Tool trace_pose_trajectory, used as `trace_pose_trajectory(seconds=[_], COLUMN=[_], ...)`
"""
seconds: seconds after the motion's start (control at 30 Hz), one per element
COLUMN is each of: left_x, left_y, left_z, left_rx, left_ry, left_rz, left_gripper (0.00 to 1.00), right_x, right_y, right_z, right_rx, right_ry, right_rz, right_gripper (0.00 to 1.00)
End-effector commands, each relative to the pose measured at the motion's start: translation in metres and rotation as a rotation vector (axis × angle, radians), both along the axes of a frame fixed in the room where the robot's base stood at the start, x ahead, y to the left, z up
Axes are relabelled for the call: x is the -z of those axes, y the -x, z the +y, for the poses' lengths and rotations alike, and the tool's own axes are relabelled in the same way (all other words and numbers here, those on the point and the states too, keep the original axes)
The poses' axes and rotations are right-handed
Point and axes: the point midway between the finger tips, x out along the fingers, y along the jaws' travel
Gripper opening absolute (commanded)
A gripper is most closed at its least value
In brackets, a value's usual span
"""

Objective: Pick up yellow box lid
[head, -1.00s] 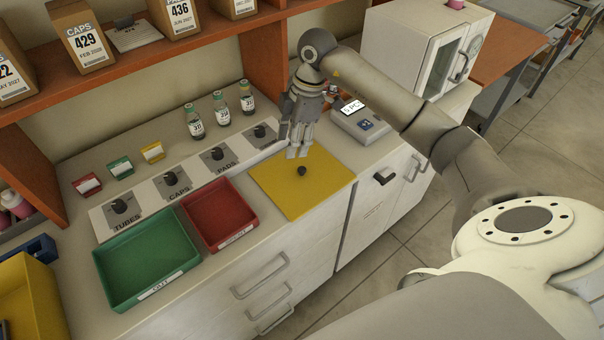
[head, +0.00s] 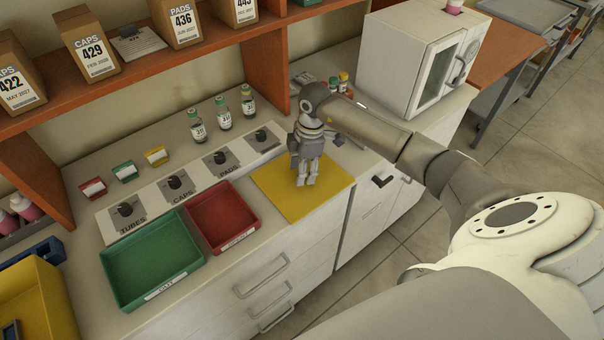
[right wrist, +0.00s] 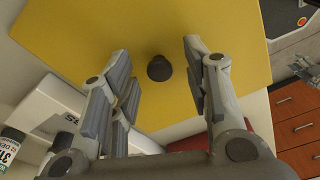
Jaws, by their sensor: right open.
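The yellow box lid (head: 285,199) is a flat square plate lying on the counter to the right of the red tray. It fills much of the right wrist view (right wrist: 150,30), where its dark round knob (right wrist: 159,69) shows. My right gripper (head: 306,182) is over the lid, pointing down. In the right wrist view its fingers (right wrist: 158,72) are open, apart from each other, with the knob seen in the gap between them and nothing held. The knob is hidden behind the gripper in the head view. My left gripper is not in view.
A green tray (head: 152,258) and a red tray (head: 224,217) stand left of the lid. Labelled panels with dark knobs and several vials line the back. A wooden shelf upright (head: 265,60) and a white cabinet (head: 410,60) are behind. A yellow bin (head: 45,300) is at lower left.

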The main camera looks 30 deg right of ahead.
Motion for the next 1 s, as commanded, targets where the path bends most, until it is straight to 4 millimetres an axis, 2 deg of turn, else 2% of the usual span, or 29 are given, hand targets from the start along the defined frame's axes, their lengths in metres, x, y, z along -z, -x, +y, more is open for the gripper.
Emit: trace_pose_trajectory(seconds=[0.27,0.6,1.0], left_x=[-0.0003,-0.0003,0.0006], left_y=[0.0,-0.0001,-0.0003], left_z=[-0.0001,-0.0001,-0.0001], left_rx=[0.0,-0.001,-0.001], left_ry=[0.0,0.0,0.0], left_rz=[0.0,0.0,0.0], left_gripper=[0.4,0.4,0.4], right_x=[0.0035,0.003,-0.0015], right_y=[-0.0002,-0.0003,-0.0011], right_z=[0.0004,0.0003,0.0002], right_rx=[-0.001,-0.001,-0.001], right_ry=[0.0,0.0,0.0], right_rz=[-0.001,-0.001,-0.003], right_gripper=[0.43,0.0,0.0])
